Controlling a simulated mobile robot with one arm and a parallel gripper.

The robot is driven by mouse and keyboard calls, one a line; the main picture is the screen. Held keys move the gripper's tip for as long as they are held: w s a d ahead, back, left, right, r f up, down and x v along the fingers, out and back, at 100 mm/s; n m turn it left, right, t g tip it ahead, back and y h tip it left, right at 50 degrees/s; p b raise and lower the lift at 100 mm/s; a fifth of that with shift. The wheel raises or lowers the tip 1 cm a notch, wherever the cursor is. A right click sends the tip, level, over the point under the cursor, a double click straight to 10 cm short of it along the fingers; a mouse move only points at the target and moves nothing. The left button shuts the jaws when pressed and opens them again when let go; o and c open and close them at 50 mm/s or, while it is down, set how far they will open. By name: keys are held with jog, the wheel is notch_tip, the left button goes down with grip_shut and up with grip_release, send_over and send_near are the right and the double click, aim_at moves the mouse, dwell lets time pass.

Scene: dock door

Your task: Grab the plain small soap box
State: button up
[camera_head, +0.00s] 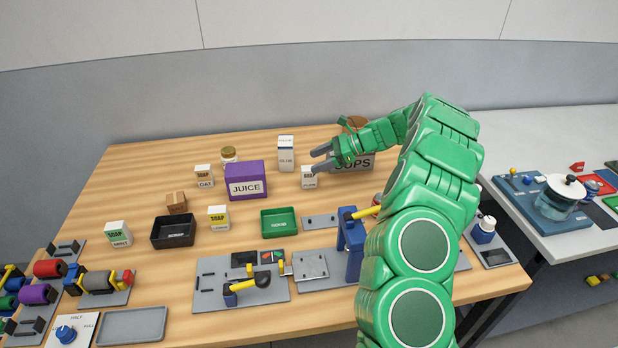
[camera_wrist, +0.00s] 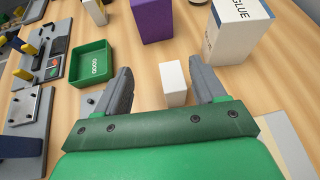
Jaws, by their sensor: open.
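The plain small soap box (camera_head: 308,177) is a small white carton with a dark label, standing upright on the wooden table. In the wrist view it shows as a blank white box (camera_wrist: 174,83) between my two fingers, nearer the right one. My gripper (camera_head: 322,159) is open and empty, with its grey fingers pointing left above and beside this box. In the wrist view the fingers of my gripper (camera_wrist: 161,67) stand apart on either side of it, and no contact shows.
A tall white glue box (camera_head: 286,153) stands just behind. A purple juice box (camera_head: 246,188) is to the left, and a cups box (camera_head: 366,164) is to the right, partly behind my arm. A green tray (camera_head: 264,225) lies in front. Other soap boxes, including mint (camera_head: 118,234), stand farther left.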

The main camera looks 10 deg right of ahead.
aim_at(304, 171)
jog(key=shift+w+d+f+m, duration=0.25)
jog(key=shift+w+d+f, duration=0.1)
jog(key=shift+d+f, duration=0.2)
jog(key=shift+w+d+f+m, duration=0.3)
jog(key=shift+d+f, duration=0.15)
jog(key=shift+f, duration=0.2)
jog(key=shift+x, duration=3.85)
jog(key=shift+s+d+f, duration=0.1)
jog(key=shift+s, duration=0.05)
jog(key=c, duration=1.2)
